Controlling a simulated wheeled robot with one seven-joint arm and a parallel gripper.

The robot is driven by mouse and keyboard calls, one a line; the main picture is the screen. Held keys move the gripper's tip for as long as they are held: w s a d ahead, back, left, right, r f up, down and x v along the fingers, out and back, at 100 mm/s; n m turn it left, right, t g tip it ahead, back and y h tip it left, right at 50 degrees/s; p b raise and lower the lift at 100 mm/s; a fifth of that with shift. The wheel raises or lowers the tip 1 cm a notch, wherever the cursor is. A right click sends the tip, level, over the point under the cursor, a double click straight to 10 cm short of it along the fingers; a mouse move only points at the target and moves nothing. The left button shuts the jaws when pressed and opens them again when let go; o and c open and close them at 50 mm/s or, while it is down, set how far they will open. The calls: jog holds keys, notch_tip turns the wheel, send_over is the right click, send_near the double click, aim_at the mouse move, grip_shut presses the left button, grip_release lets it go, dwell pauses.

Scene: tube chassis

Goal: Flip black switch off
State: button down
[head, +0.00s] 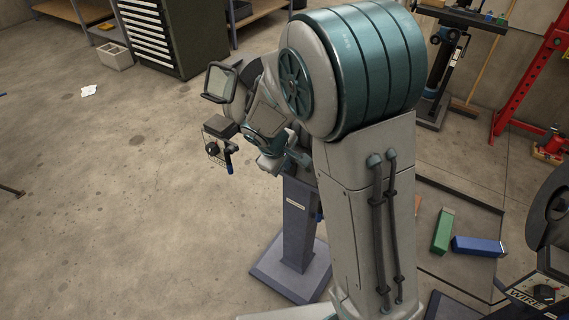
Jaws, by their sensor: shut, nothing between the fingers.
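No black switch can be made out for certain. A bench-grinder-like machine (263,119) with framed shields stands on a blue-grey pedestal (297,222) left of the middle. My large grey and teal arm covers its right side, so any switch there is hidden. A dark control box marked WIRE (540,286) with a black knob is cut off at the lower right; I cannot tell whether it has a switch.
A green block (443,231) and a blue block (478,246) lie on the floor at right. A red frame (515,80) stands farther back. A dark drawer cabinet (178,35) and a cinder block (115,56) are at the back left. The left floor is mostly clear.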

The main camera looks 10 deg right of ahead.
jog(key=shift+d+r+p, duration=0.1)
jog(key=shift+r+p, duration=0.4)
jog(key=shift+r, duration=0.3)
jog(key=v, duration=1.1)
jog(key=shift+s+a+r+b, duration=0.2)
jog(key=shift+s+a+b, duration=0.1)
jog(key=shift+s+a, duration=0.1)
